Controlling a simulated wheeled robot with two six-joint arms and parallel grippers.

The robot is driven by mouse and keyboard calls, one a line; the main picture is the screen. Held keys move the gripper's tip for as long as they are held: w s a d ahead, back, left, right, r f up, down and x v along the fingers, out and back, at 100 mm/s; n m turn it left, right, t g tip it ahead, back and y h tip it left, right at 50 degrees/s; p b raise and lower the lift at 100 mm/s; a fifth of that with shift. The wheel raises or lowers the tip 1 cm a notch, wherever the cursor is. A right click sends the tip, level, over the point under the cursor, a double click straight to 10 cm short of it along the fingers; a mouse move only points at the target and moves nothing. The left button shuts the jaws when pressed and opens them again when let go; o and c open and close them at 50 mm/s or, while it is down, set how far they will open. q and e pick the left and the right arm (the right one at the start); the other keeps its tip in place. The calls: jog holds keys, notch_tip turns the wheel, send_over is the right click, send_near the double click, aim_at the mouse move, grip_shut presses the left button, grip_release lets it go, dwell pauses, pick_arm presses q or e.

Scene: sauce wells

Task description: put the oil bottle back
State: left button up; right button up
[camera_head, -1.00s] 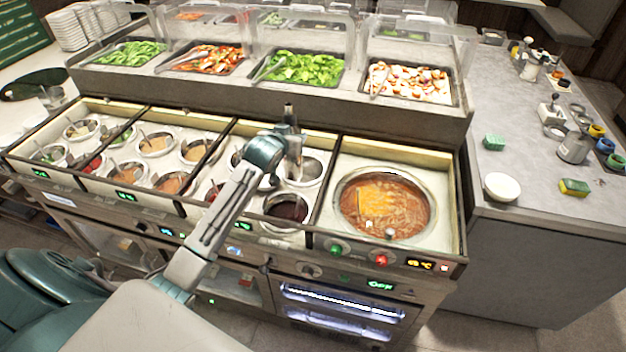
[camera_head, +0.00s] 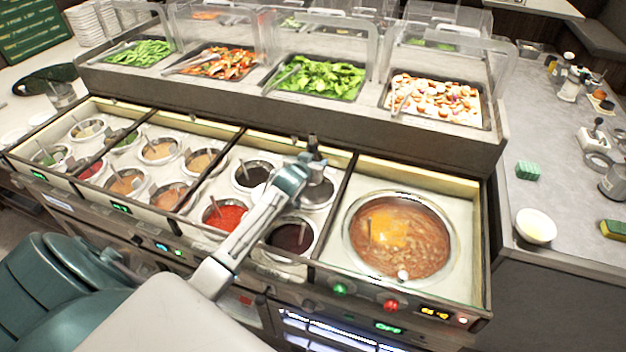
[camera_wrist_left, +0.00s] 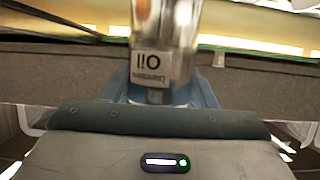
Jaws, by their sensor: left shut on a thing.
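My left gripper (camera_head: 308,171) is shut on the oil bottle (camera_wrist_left: 165,45), a silvery bottle with a white label that reads upside down in the left wrist view. In the head view the bottle's dark narrow top (camera_head: 313,146) shows just beyond the gripper; much of its body is hidden. My right gripper is not in view.
Sauce wells, one red (camera_head: 226,216) and one dark (camera_head: 290,238), lie under and beside my left arm. A large soup pot (camera_head: 350,243) is to the right. Salad trays under clear guards stand behind. The side counter (camera_head: 545,190) holds a white bowl (camera_head: 536,227) and sponges.

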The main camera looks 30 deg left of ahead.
pick_arm(q)
notch_tip(320, 180, down, 5)
jog(key=shift+p, duration=0.5)
jog(key=shift+f, duration=0.25)
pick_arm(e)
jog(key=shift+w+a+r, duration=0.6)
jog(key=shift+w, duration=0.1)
pick_arm(q)
jog(key=shift+f, duration=0.15)
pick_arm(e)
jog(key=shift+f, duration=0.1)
pick_arm(q)
jog(key=o, duration=1.4)
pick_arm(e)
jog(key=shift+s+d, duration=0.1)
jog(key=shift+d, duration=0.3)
pick_arm(q)
jog(key=shift+r, duration=0.2)
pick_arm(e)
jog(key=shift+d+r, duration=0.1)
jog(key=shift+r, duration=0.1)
